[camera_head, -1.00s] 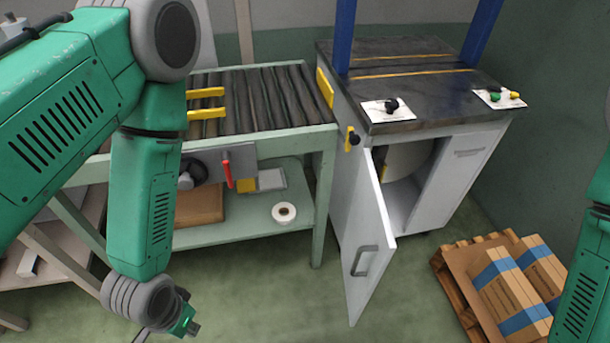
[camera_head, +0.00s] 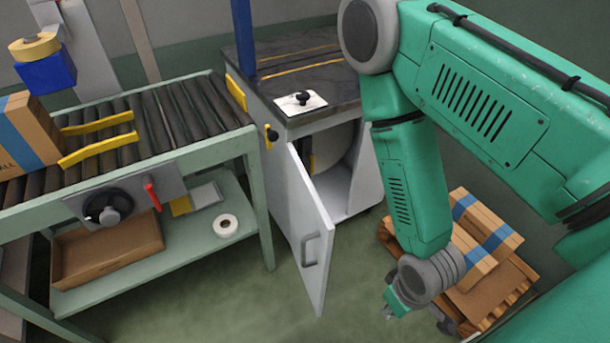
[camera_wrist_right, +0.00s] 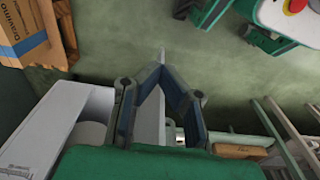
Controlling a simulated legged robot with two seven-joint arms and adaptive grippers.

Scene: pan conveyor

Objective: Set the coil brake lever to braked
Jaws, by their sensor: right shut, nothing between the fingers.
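The strapping cabinet (camera_head: 232,105) stands at the centre of the head view with its door (camera_head: 312,240) open. A pale coil (camera_head: 333,150) is partly visible inside. My left gripper is out of view.
A roller conveyor (camera_head: 180,110) stands at left, with a red lever (camera_head: 152,197) and a black handwheel (camera_head: 108,207) on its front. A pallet with boxes (camera_head: 485,228) is at right, behind my right arm. Open floor lies in front of the cabinet.

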